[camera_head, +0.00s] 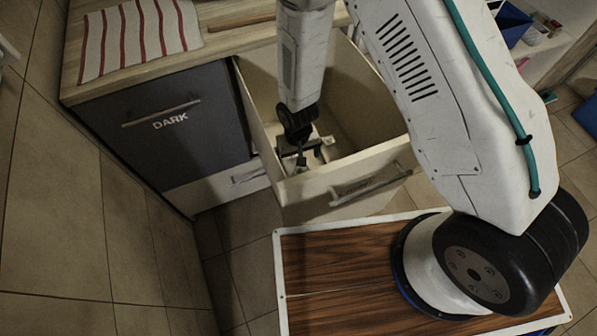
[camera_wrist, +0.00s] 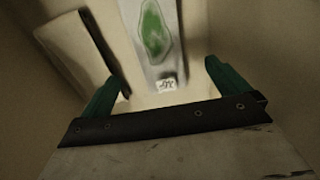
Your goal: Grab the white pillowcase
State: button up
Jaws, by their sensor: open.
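My gripper (camera_head: 302,160) is down inside an open drawer (camera_head: 374,97). In the wrist view its two green fingers (camera_wrist: 164,78) are spread wide with nothing between their tips. Past the fingers lies a pale grey-white piece (camera_wrist: 170,62) with a green patch and a small white label. Left of it is a cream-white piece (camera_wrist: 75,52) with a dark band along its edge. I cannot tell for sure which of them is the white pillowcase. In the head view my arm and gripper hide much of the drawer floor.
The drawer walls stand close around my gripper. Left of it is a closed dark front marked DARK (camera_head: 165,120). A red-striped white cloth (camera_head: 137,38) lies on the wooden counter (camera_head: 85,88). Tiled floor (camera_head: 110,215) is clear at the left.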

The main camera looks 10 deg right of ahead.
aim_at(298, 169)
notch_tip(298, 169, down, 8)
jog(key=shift+s+d+f, duration=0.1)
dwell(0.4)
jog(key=shift+c, duration=0.3)
jog(key=c, duration=1.1)
jog(key=shift+c, duration=0.2)
